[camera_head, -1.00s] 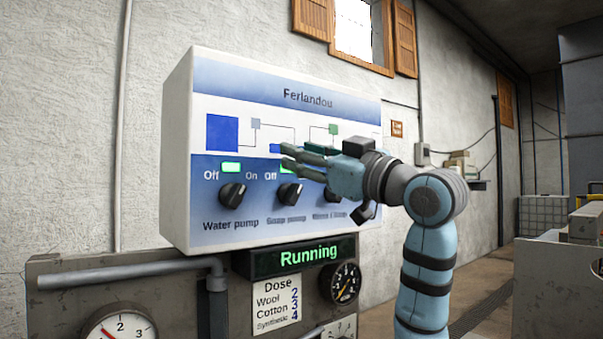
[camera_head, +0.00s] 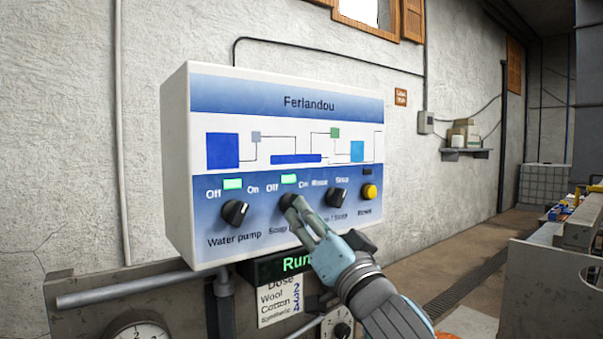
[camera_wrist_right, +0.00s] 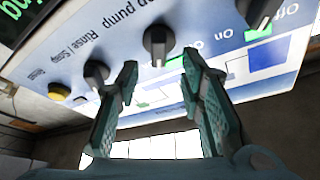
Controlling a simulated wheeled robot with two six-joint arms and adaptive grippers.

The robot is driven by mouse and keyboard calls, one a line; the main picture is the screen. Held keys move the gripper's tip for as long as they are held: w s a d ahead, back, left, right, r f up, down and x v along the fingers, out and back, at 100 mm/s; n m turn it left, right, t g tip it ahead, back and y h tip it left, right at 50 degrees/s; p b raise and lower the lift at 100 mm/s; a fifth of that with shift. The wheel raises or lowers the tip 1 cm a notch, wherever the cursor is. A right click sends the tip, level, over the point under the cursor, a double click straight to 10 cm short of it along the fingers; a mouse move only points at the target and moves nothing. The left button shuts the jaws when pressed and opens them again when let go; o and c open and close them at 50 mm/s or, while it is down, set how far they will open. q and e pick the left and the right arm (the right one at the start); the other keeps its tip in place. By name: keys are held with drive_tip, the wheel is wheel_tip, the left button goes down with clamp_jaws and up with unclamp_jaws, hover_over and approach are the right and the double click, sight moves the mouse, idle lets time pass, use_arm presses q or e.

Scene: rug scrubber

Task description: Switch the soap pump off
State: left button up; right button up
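The white and blue control panel (camera_head: 285,85) carries a row of dark knobs. The soap pump knob (camera_head: 288,203) is the middle one on the left half, with a lit green lamp (camera_head: 289,179) above it. My right gripper (camera_head: 295,208) is at this knob, its fingers covering part of the knob and its label. In the right wrist view the soap pump knob (camera_wrist_right: 159,42) appears between the two open fingertips (camera_wrist_right: 160,64), with gaps on both sides; contact is not visible. My left gripper is not in view.
The water pump knob (camera_head: 235,212) is to the left, with its green lamp (camera_head: 233,184) lit. The rinse/soap knob (camera_head: 337,197) and yellow reset button (camera_head: 369,191) are close on the right. A partly covered green display (camera_head: 280,266) and pipes (camera_head: 140,286) lie below.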

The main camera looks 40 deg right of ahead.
drive_tip(key=x, duration=0.4)
drive_tip(key=shift+w+a+f+p, duration=0.15)
drive_tip(key=shift+w+f+p, duration=0.1)
drive_tip(key=shift+f+p, duration=0.1)
drive_tip(key=shift+s, duration=0.15)
drive_tip(key=shift+c, duration=1.3)
clamp_jaws()
drive_tip(key=shift+n, duration=0.3)
drive_tip(key=shift+d+n+y+b, duration=0.15)
drive_tip(key=shift+n+y, duration=1.3)
drive_tip(key=shift+n, duration=1.35)
drive_tip(key=shift+d+n+y+b, duration=0.2)
drive_tip(key=shift+n+y, duration=1.3)
drive_tip(key=shift+n, duration=1.3)
drive_tip(key=shift+d+n+y+b, duration=0.15)
drive_tip(key=shift+n+y, duration=1.3)
drive_tip(key=shift+n, duration=1.35)
